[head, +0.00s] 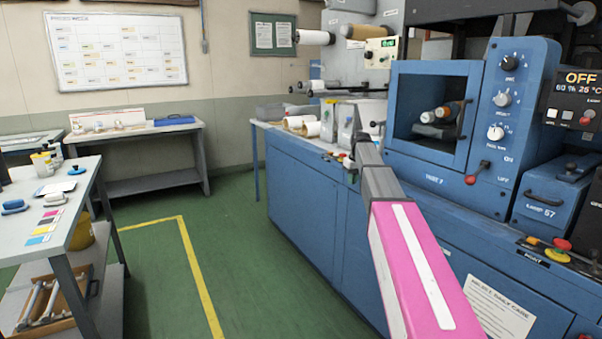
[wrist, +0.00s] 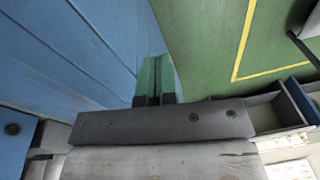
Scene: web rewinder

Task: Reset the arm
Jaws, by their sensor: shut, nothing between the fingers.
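My arm, pink with a white stripe and then grey, reaches forward in the head view along the front of the blue machine (head: 305,205). Its far end is narrow there, and the fingers are too small to make out. In the wrist view my gripper (wrist: 156,62) has its two greenish fingers side by side, closed together with nothing between them. Blue cabinet panels (wrist: 75,50) lie to their left and green floor (wrist: 205,45) to their right. The fingers look apart from any object.
A grey side table (head: 75,190) with small tools and colour swatches stands at the left. A workbench (head: 140,132) is against the back wall. The green floor (head: 150,280) with a yellow line is clear between table and machine. An open blue compartment (head: 430,135) is at the right.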

